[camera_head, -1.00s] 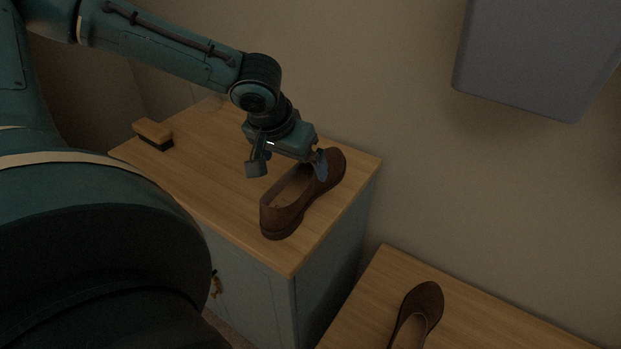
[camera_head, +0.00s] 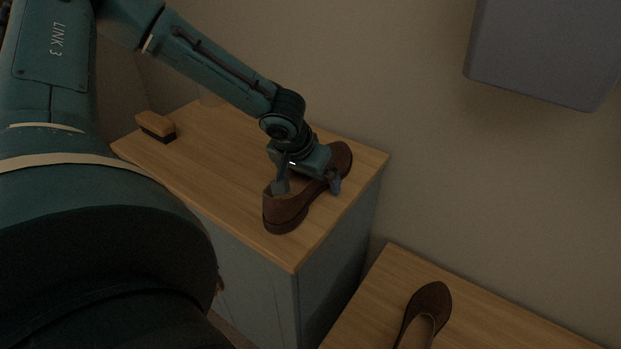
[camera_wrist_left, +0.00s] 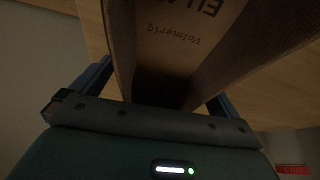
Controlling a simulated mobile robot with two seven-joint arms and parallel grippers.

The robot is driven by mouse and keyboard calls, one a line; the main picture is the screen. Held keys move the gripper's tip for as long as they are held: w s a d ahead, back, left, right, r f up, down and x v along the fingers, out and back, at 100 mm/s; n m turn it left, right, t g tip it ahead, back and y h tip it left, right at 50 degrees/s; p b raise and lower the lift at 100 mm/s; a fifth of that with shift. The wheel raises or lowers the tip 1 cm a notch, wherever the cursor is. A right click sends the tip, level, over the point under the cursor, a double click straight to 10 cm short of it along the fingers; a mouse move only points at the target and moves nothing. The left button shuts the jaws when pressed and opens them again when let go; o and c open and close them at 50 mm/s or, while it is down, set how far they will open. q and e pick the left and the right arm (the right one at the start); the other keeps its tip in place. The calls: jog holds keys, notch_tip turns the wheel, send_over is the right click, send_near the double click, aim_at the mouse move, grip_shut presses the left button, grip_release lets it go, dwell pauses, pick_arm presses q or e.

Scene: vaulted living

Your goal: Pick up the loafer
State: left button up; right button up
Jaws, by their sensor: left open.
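A brown loafer (camera_head: 287,209) stands upright on the wooden top of a grey-blue cabinet, its toe toward the wall. My left gripper (camera_head: 308,186) is open over the middle of the loafer, with one finger on each side of it as far as the head view shows. In the left wrist view the loafer's opening and printed insole (camera_wrist_left: 178,45) fill the space between the fingers of my left gripper (camera_wrist_left: 158,88). I cannot tell whether the fingers touch the shoe. My right gripper is not in view.
A brush with a wooden back (camera_head: 155,126) lies at the cabinet top's (camera_head: 213,150) far left. A second brown shoe (camera_head: 425,311) stands on a lower wooden surface (camera_head: 478,318) at the right. A grey box-like object (camera_head: 545,50) is at the upper right by the wall.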

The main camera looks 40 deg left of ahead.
pick_arm(q)
jog(key=shift+c, duration=0.2)
jog(key=shift+r, duration=0.1)
jog(key=c, duration=1.1)
